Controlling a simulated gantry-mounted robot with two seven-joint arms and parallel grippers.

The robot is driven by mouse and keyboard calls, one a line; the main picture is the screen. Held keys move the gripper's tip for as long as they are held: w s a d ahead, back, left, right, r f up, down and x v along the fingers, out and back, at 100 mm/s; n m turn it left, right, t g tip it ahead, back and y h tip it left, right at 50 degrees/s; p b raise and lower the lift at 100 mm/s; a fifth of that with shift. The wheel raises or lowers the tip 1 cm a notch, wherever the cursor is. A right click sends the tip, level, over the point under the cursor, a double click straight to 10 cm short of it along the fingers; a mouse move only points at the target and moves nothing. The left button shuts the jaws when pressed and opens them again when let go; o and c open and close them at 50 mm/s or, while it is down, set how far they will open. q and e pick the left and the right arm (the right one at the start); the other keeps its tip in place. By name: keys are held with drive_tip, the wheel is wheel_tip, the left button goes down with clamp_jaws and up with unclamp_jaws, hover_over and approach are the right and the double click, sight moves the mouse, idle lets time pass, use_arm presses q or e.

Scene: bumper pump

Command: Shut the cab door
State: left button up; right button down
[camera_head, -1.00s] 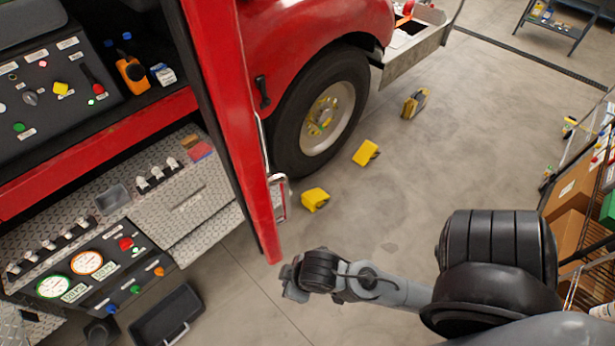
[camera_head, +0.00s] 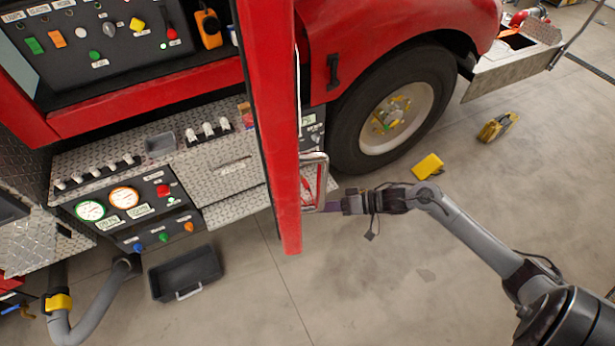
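The red cab door (camera_head: 272,120) stands open, seen nearly edge-on, between the pump panel on the left and the front wheel on the right. A metal handle or step frame (camera_head: 315,180) shows at its right side near the lower end. My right gripper (camera_head: 335,204) is at the right side of the door's lower part, beside that metal frame. Its fingertips are partly hidden there, so I cannot tell whether it touches or whether it is open or shut. My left gripper is not in view.
A truck wheel (camera_head: 395,112) stands behind the arm. A yellow chock (camera_head: 428,166) and another yellow block (camera_head: 497,127) lie on the floor. A black tray (camera_head: 184,273) and a grey hose (camera_head: 95,310) are at lower left. The floor at lower centre is clear.

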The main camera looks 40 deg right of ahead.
drive_tip(key=s+d+r+m+y, duration=0.1)
drive_tip(key=d+r+m+y, duration=0.4)
drive_tip(key=d+r, duration=0.55)
drive_tip(key=s+a+r+p+x, duration=0.1)
drive_tip(key=p+x, duration=0.2)
drive_tip(key=x, duration=1.2)
drive_tip(key=shift+s+r+n+g+y, duration=0.2)
drive_tip(key=shift+s+n+g+y, duration=0.1)
drive_tip(key=shift+s+g, duration=0.1)
drive_tip(key=shift+a, duration=0.15)
